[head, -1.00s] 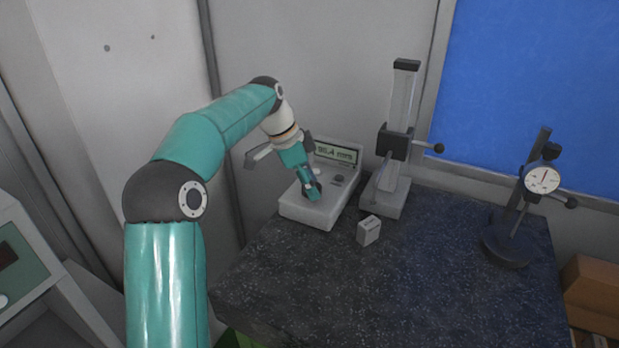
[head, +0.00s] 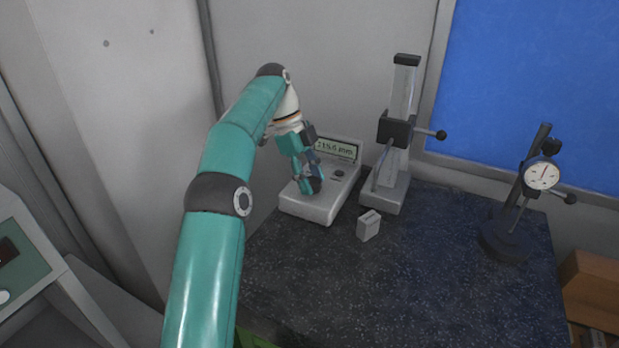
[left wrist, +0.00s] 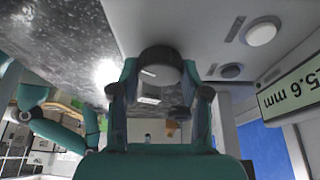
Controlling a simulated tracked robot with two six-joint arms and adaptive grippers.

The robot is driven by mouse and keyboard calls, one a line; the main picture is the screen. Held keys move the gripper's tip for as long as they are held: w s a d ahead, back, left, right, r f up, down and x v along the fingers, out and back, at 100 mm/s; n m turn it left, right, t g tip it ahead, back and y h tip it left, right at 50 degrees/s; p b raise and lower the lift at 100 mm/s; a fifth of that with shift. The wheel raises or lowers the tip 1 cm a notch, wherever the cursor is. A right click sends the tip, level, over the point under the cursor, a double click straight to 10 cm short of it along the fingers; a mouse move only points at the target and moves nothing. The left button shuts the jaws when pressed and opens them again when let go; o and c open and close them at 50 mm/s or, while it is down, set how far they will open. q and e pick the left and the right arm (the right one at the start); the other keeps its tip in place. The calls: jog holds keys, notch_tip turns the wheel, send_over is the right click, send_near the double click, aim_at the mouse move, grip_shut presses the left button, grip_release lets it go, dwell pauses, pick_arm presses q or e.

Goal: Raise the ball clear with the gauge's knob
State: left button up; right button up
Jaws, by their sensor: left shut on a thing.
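The gauge's box (head: 312,208) is pale grey, with a lit display (head: 336,149) that seems to read 115.6 mm. My left gripper (head: 311,182) is over the front of the box. In the left wrist view its fingers are shut on a dark round knob (left wrist: 161,66); in the head view they largely hide it. Behind and right stands the gauge's upright column (head: 403,88) on a grey foot. A dark slider (head: 395,130) on it carries an arm ending in a black ball (head: 441,135), which is well above the table. My right gripper is not in view.
A small grey block (head: 368,226) stands on the dark speckled table (head: 400,290), in front of the column. A dial indicator (head: 542,174) on a dark round-based stand is at the right. The table's front middle is free. A cardboard box (head: 595,283) is beyond the right edge.

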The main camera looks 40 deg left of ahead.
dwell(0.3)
pick_arm(q)
jog(key=o, duration=1.1)
jog(key=shift+o, duration=0.2)
